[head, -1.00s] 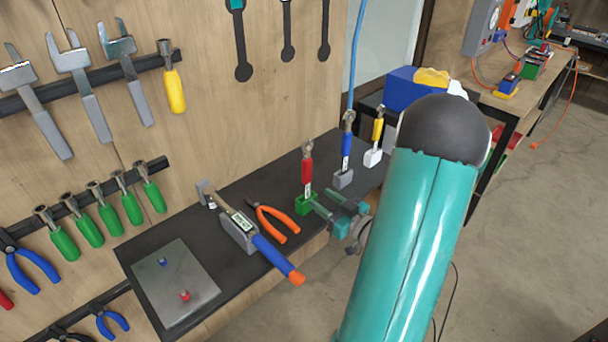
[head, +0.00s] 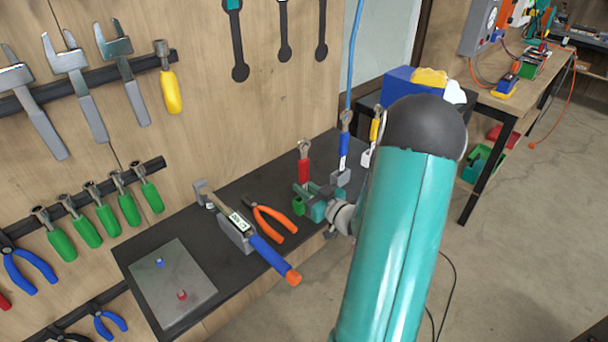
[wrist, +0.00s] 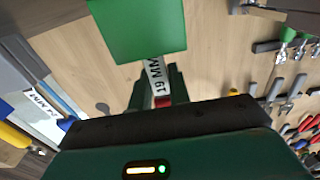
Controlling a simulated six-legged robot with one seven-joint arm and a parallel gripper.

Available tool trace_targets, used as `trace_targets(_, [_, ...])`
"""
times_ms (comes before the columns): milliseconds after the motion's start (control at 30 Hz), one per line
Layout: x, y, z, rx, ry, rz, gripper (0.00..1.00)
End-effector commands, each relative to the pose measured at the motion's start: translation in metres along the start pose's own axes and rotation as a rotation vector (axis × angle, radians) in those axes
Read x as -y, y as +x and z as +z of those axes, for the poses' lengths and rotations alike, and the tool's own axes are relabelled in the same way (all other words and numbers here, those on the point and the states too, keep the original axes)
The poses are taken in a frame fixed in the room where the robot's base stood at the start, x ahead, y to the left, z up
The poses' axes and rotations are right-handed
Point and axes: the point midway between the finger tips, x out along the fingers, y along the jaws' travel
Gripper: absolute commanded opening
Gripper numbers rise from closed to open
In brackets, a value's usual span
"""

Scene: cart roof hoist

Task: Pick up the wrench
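Three wrenches stand upright in small block holders on the dark shelf. The red-handled wrench (head: 304,170) is nearest my gripper (head: 309,194). The blue-handled wrench (head: 344,146) is behind it in a grey holder, and the yellow-handled wrench (head: 375,130) is partly behind my arm. In the wrist view, the red wrench's white 19 MM label (wrist: 157,82) lies between my fingers (wrist: 160,88), with its green holder (wrist: 138,30) close by. I cannot tell whether the fingers press on the handle. The holder is mostly hidden in the head view.
Orange-handled pliers (head: 275,222), a blue-handled tool with an orange end (head: 270,255) and a grey plate (head: 172,290) lie on the shelf (head: 240,190). Tools hang on the wooden wall. A workbench (head: 500,105) stands at the back right.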

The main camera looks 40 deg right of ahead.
Motion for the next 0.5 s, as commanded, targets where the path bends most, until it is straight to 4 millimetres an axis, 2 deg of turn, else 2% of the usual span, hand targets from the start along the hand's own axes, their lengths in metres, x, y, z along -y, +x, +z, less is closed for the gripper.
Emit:
trace_targets(33, [-0.0001, -0.0002, 0.0000, 0.000, 0.000, 0.000, 0.07])
trace_targets(67, [-0.0001, -0.0002, 0.0000, 0.000, 0.000, 0.000, 0.01])
trace_targets(100, [-0.0001, -0.0002, 0.0000, 0.000, 0.000, 0.000, 0.00])
trace_targets(500, [-0.0002, -0.0001, -0.0057, -0.001, -0.002, 0.000, 0.00])
